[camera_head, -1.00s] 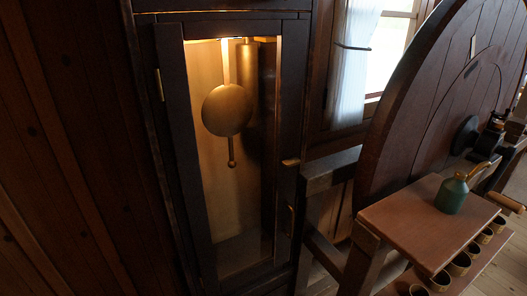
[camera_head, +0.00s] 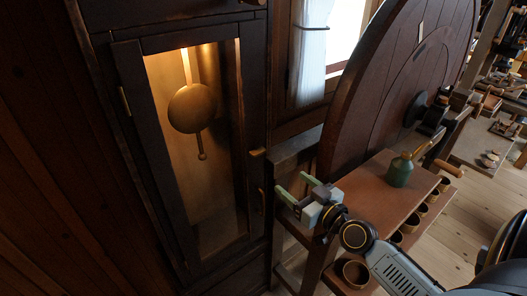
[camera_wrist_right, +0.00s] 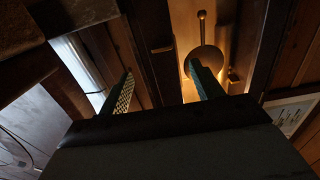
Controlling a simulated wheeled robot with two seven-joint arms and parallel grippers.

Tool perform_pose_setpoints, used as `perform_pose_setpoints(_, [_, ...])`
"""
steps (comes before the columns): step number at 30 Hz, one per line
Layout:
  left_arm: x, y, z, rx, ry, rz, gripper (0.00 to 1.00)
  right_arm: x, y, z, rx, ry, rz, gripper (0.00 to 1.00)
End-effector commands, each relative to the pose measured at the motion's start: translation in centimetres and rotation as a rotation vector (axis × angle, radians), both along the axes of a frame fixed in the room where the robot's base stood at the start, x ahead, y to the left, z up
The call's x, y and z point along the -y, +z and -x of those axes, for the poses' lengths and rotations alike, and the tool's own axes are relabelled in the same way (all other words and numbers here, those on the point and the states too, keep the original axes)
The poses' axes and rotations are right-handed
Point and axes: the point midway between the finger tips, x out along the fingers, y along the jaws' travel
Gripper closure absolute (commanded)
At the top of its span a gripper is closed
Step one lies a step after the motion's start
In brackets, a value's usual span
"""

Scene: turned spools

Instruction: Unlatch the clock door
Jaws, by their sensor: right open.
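The tall dark clock case has a glazed door (camera_head: 128,90), which looks closed, with a brass pendulum (camera_head: 190,108) lit behind the glass. A small brass latch (camera_head: 257,152) sits at the door's right edge, lying roughly crosswise. A thin handle (camera_head: 262,200) is below it. My right gripper (camera_head: 295,188) is open and empty, to the right of the handle and lower than the latch, apart from both. The right wrist view looks at the clock upside down, with the pendulum (camera_wrist_right: 205,58) near one finger of the open gripper (camera_wrist_right: 161,85). My left gripper is not in view.
A wooden bench top (camera_head: 375,185) with a green oil can (camera_head: 399,170) stands to the right, beside my right arm. Behind it rises a large wooden wheel (camera_head: 385,90). A curtained window is behind.

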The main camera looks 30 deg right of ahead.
Motion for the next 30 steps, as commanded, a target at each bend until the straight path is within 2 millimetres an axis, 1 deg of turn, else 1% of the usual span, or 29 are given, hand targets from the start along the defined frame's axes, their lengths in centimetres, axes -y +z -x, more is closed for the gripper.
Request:
perform_pose_setpoints(1, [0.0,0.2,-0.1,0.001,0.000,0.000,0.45,0.0,1.1,-0.1,0.019,0.002,0.001,0.35])
perform_pose_setpoints(3, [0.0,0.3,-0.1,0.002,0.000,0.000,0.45,0.0,1.7,-0.3,0.031,0.003,0.000,0.35])
perform_pose_setpoints(5, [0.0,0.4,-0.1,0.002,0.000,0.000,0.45,0.0,1.8,-0.8,0.034,0.003,-0.002,0.35])
perform_pose_setpoints(8, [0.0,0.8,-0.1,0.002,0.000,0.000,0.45,-0.2,1.8,-2.0,0.034,0.003,-0.002,0.35])
perform_pose_setpoints(11, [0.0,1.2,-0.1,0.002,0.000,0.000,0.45,-0.3,1.8,-3.7,0.034,0.002,-0.003,0.35])
perform_pose_setpoints(21, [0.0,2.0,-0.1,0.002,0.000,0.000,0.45,-0.8,1.7,-9.9,0.032,0.002,-0.002,0.35])
perform_pose_setpoints(27, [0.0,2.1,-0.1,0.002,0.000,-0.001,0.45,-1.0,1.6,-12.4,0.030,0.004,-0.001,0.35])
perform_pose_setpoints(30, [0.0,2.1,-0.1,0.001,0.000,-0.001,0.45,-1.1,1.6,-13.0,0.030,0.004,-0.002,0.35])
